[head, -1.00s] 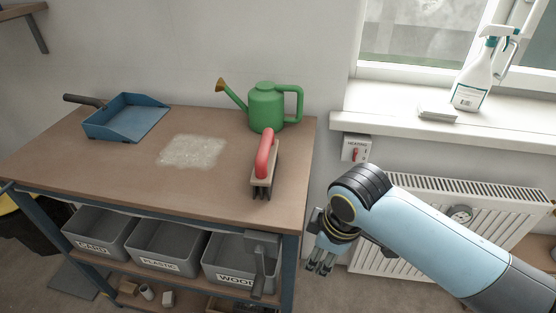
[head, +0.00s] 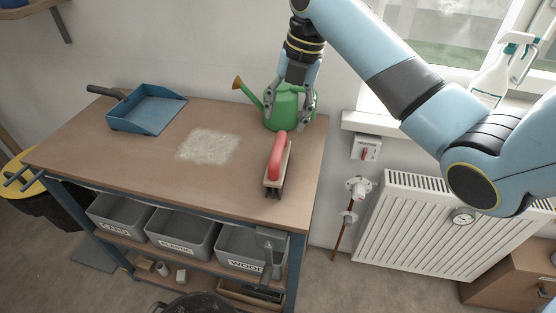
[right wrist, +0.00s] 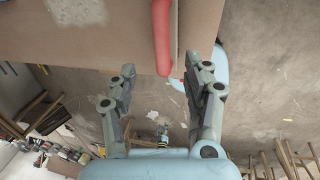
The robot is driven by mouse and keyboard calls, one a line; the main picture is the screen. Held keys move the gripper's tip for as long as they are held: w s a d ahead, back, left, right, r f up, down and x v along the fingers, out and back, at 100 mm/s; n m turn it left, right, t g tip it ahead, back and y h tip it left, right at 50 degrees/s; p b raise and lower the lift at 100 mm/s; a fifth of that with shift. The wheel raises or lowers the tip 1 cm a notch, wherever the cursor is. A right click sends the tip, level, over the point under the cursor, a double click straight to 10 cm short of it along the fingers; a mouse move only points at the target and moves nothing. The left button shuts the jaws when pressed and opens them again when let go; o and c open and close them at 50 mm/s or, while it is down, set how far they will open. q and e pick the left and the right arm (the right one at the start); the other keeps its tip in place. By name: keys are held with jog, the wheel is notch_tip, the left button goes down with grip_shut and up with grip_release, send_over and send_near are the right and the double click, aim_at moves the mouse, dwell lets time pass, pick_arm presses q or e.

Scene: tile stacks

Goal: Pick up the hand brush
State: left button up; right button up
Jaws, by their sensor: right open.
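The hand brush (head: 274,166) has a red handle, a pale wooden block and dark bristles. It lies near the right end of the workbench (head: 120,155), its handle pointing toward the watering can. My right gripper (head: 289,116) is open and empty, pointing down in front of the watering can, above and behind the brush. In the right wrist view, the red handle (right wrist: 163,38) shows beyond the gap between the open fingers (right wrist: 164,75), apart from them. My left gripper is not in view.
The green watering can (head: 283,108) stands just behind the brush, partly hidden by my right gripper. A blue dustpan (head: 146,112) and a patch of pale dust (head: 208,146) are to the left. Grey bins (head: 183,238) sit below. A radiator (head: 410,230) and window sill are at right.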

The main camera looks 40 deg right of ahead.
aim_at(279, 144)
jog(key=f, duration=0.5)
jog(key=shift+w+a, duration=0.35)
jog(key=shift+w, duration=0.05)
jog(key=f, duration=0.1)
jog(key=f+p, duration=0.1)
jog(key=f, duration=0.3)
jog(key=shift+w+a+f+p, duration=0.15)
jog(key=shift+w+a+p, duration=0.1)
jog(key=shift+a+p, duration=0.1)
jog(key=shift+d, duration=0.1)
grip_shut()
